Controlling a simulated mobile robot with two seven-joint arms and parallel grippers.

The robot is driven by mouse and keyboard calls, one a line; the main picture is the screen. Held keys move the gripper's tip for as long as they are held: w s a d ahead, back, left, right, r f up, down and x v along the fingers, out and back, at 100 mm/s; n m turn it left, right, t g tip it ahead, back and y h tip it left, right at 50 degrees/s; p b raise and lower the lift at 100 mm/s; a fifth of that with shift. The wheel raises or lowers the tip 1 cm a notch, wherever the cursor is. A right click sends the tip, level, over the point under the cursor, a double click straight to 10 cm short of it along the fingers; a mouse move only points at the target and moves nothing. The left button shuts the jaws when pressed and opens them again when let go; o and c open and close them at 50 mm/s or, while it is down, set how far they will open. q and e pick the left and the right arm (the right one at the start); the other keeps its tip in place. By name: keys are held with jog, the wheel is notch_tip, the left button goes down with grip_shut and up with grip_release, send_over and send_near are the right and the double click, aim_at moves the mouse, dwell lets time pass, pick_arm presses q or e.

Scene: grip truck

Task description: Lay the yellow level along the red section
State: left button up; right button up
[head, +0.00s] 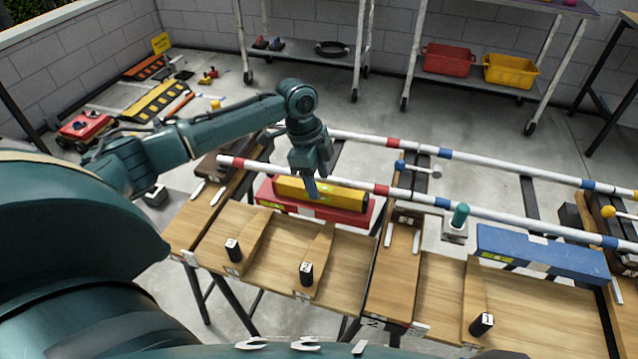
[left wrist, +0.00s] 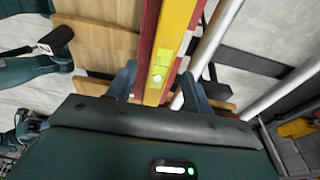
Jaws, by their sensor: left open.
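The yellow level (head: 345,198) lies lengthwise on top of a long red block (head: 350,214), which rests on the wooden bench behind the front boards. My left gripper (head: 312,188) points down over the middle of the level. The red block (left wrist: 188,55) shows along both sides of the level. The fingers look apart from the level, one at each side; their exact height is hard to tell.
A white rail with red and blue bands (head: 415,199) crosses close to the level, with a second rail (head: 360,135) behind. A blue block (head: 540,252) lies at right. A wheeled shelf holds red (head: 449,60) and yellow bins (head: 511,71).

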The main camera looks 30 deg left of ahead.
pick_arm(q)
notch_tip(320, 180, up, 11)
jog(key=a, duration=0.2)
jog(key=shift+s+f+p, duration=0.2)
jog(key=shift+s+p, duration=0.05)
jog(key=shift+p, duration=0.15)
